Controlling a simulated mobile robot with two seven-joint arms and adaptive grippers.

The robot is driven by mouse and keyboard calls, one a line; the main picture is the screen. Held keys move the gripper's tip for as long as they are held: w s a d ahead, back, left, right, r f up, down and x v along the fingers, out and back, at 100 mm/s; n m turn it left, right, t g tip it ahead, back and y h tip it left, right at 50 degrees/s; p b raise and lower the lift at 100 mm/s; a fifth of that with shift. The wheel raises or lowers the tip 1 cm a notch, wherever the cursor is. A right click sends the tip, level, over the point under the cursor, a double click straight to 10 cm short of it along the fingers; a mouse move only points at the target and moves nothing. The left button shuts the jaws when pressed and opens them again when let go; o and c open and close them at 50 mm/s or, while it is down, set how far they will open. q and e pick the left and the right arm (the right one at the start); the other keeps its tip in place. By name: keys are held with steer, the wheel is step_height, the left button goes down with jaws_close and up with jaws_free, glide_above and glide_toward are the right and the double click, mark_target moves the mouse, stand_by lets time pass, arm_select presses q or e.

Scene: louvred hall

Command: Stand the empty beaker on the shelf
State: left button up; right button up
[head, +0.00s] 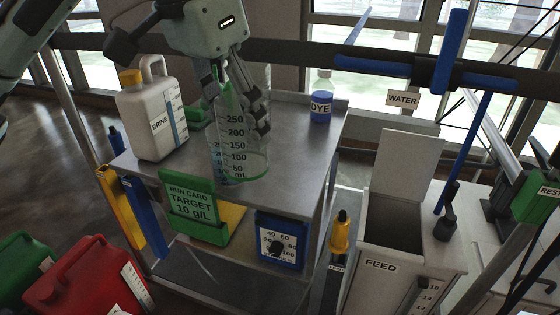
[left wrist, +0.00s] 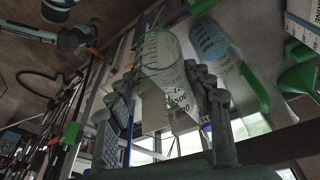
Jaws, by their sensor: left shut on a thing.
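A clear beaker (head: 250,160) with printed volume marks is upright over the grey bench top (head: 300,135). It looks empty. I cannot tell whether its base touches the bench. My left gripper (head: 238,106) points down and is shut on the beaker's upper part, with its fingers covering some of the wall. In the left wrist view, the beaker (left wrist: 160,52) sits between the two fingers (left wrist: 160,80). A lower shelf (head: 190,267) shows in part under the bench top. My right gripper is out of view.
A white BRINE jug (head: 145,135) stands left of the beaker and a blue DYE pot (head: 321,108) at the back right. A green run card (head: 193,205) hangs at the front edge. An open FEED bin (head: 380,267) stands at right. The bench's right part is clear.

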arm_select(q)
steer(key=w+d+f, duration=0.1)
steer(key=d+f, duration=0.1)
steer(key=w+d+f, duration=0.2)
steer(key=f, duration=0.1)
steer(key=w+d+f, duration=0.1)
steer(key=w+f, duration=0.1)
steer(key=f, duration=0.1)
steer(key=shift+w+d+f, duration=0.1)
steer(key=shift+w+d, duration=0.05)
steer(key=shift+d, duration=0.25)
steer(key=shift+f, duration=0.3)
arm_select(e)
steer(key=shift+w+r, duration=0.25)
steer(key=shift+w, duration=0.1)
arm_select(q)
steer(key=shift+f, duration=0.1)
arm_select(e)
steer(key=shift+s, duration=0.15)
